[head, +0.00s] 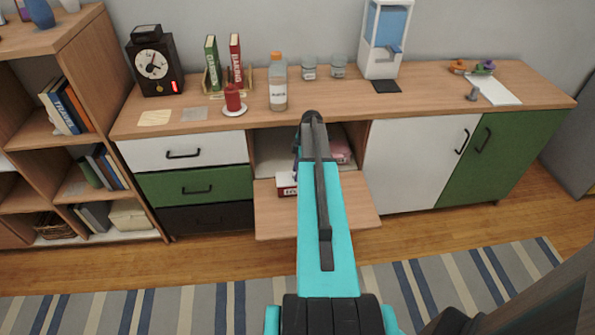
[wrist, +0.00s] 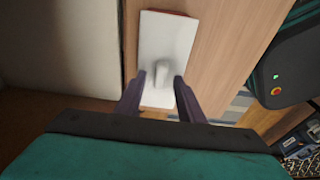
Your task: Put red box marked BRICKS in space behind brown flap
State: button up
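The brown flap (head: 345,212) is folded down, and the space behind it is open (head: 272,150). A red box with a white top and partly hidden lettering (head: 286,190) sits on the flap, left of my arm. In the wrist view its white lid (wrist: 168,38) shows a grey knob and a thin red edge. My gripper (wrist: 160,76) is open, its two dark fingers on either side of the knob with gaps showing. In the head view my arm hides the fingertips and part of the box.
A pink item (head: 340,152) lies in the right of the open space. Drawers (head: 195,187) stand left of it and a white door (head: 415,165) right. A bottle (head: 278,85), a red candle (head: 233,98) and several other things stand on the cabinet top.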

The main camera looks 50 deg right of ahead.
jog(key=b+v, duration=0.1)
jog(key=v, duration=1.3)
jog(key=shift+w+a+f, duration=0.1)
dwell(0.6)
